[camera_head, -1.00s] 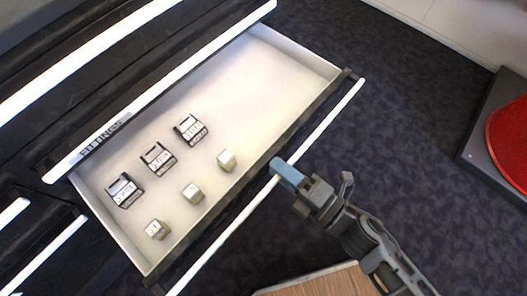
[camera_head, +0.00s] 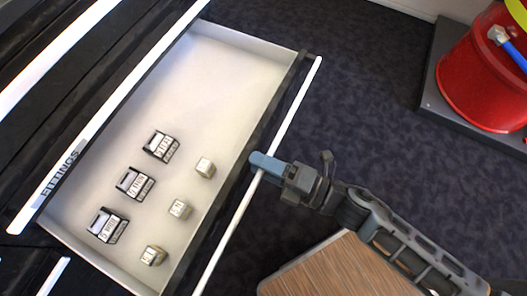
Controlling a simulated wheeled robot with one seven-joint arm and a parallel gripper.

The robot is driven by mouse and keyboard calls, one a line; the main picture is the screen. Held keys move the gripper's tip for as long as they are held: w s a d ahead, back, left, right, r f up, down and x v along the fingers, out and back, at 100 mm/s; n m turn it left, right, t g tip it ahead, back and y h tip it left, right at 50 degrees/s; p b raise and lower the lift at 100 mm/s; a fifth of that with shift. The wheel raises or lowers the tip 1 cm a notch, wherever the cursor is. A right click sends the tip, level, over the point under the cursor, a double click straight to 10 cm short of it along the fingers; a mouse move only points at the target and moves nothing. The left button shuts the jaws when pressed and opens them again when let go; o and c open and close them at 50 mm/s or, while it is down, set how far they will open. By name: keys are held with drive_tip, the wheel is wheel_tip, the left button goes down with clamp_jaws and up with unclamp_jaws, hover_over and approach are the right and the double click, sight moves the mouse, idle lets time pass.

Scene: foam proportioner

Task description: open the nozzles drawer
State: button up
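A wide pale drawer (camera_head: 215,70) stands well out of the dark cabinet. Inside are three black-and-silver blocks (camera_head: 135,183) and three small metal cubes (camera_head: 180,209), in two rows. A long white bar handle (camera_head: 290,118) runs along its front. My gripper (camera_head: 264,166) has its blue fingertips at the middle of this handle and appears shut on it. The fingers' far side is hidden. No label shows on the open drawer's front from this angle.
A red drum (camera_head: 487,75) stands on a dark base at the right. A wooden surface (camera_head: 345,272) lies below my arm. Dark carpet between is clear.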

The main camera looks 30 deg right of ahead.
drive_tip(key=shift+s, duration=0.1)
drive_tip(key=v, duration=0.7)
drive_tip(key=shift+s+d, duration=0.25)
drive_tip(key=shift+r, duration=0.1)
